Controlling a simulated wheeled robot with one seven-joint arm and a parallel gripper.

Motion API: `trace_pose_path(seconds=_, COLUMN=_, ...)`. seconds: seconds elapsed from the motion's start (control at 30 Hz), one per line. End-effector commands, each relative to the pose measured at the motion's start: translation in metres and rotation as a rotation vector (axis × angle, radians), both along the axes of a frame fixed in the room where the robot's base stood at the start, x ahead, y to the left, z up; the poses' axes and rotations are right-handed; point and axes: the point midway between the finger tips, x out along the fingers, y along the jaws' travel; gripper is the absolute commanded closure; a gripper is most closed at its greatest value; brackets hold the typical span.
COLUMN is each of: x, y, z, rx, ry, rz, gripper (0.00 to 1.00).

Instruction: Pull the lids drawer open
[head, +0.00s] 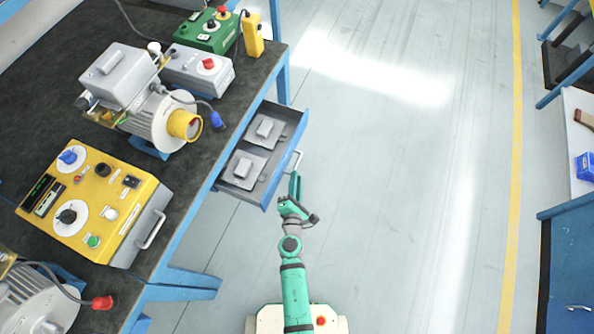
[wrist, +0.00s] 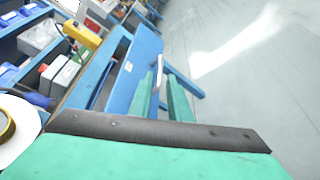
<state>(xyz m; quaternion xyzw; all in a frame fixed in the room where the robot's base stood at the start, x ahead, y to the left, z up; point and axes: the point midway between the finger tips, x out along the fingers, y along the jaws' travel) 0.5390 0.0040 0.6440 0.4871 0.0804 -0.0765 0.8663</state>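The lids drawer (head: 222,187) stands pulled out from the bench's right side, with grey lids (head: 243,168) lying in it. Its blue front also shows in the wrist view (wrist: 126,80). The pale bar handle (head: 298,160) is on the drawer's outer face. My green gripper (head: 295,183) is at the handle, just outside the drawer front. In the wrist view its two fingers (wrist: 161,95) are apart, with the handle (wrist: 159,72) showing between them. I see a gap beside the right finger; whether the left finger touches the bar is unclear.
The dark bench top (head: 125,25) carries a yellow control box (head: 130,205), a motor unit (head: 150,118), a grey box with a red button (head: 198,68) and a green box (head: 205,35). Open floor (head: 410,200) lies to the right. A blue cabinet (head: 568,270) stands at far right.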

Motion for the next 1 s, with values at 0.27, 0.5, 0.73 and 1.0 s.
trace_pose_path(seconds=0.27, x=-0.018, y=0.001, z=0.005, rx=-0.001, ry=-0.001, rz=0.002, gripper=0.83)
trace_pose_path(seconds=0.5, x=-0.019, y=0.001, z=0.005, rx=-0.001, ry=-0.001, rz=0.001, gripper=0.83)
trace_pose_path(seconds=0.73, x=-0.019, y=0.001, z=0.005, rx=-0.001, ry=0.0, rz=0.002, gripper=0.83)
trace_pose_path(seconds=1.0, x=-0.035, y=-0.001, z=0.003, rx=0.066, ry=0.013, rz=-0.009, gripper=0.83)
